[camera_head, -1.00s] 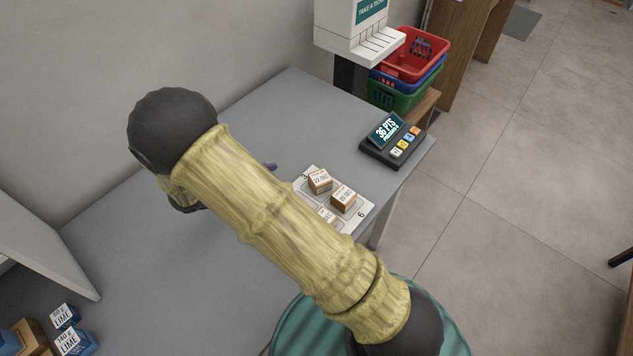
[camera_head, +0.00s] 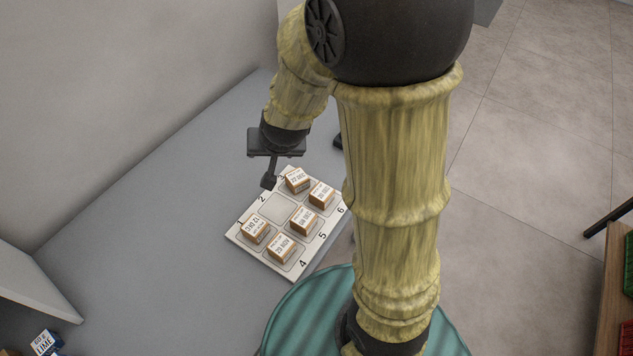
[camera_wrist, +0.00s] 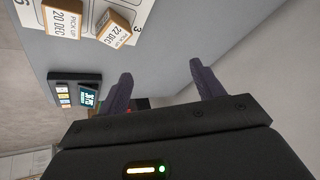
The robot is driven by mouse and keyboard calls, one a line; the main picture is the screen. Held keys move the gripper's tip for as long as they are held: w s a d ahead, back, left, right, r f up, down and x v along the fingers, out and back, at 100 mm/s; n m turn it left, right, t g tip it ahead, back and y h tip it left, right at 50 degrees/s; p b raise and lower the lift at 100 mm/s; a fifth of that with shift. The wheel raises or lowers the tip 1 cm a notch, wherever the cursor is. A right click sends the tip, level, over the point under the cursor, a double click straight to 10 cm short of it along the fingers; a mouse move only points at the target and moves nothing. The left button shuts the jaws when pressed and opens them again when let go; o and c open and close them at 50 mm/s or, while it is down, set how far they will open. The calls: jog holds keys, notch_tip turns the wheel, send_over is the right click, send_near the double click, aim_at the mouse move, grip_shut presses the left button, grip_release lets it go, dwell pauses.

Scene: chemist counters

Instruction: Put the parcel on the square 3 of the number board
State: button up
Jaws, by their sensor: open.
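The number board (camera_head: 264,260) is a white board with numbered squares on the grey counter. A parcel (camera_head: 297,181), a small white-topped brown box, sits upright on square 3, turned askew. It shows in the wrist view (camera_wrist: 117,30) with a "22 DEC" label, beside the printed 3. My gripper (camera_head: 268,183) is by the board's far left edge, beside square 3 and apart from the parcel. In the wrist view its two fingers (camera_wrist: 163,86) are spread with nothing between them. My arm hides part of the counter to the right.
Other parcels stand on squares 1 (camera_head: 255,231), 4 (camera_head: 282,248), 5 (camera_head: 304,221) and 6 (camera_head: 321,195); square 2 (camera_head: 277,207) is bare. A dark card terminal (camera_wrist: 77,91) stands beyond the board. The counter (camera_head: 170,220) left of the board is clear.

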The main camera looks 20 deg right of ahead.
jog(key=s+d+n+g, duration=0.3)
jog(key=s+d, duration=0.3)
jog(key=s, duration=0.5)
jog(key=shift+s+g+h, duration=0.3)
jog(key=shift+s+h, duration=0.1)
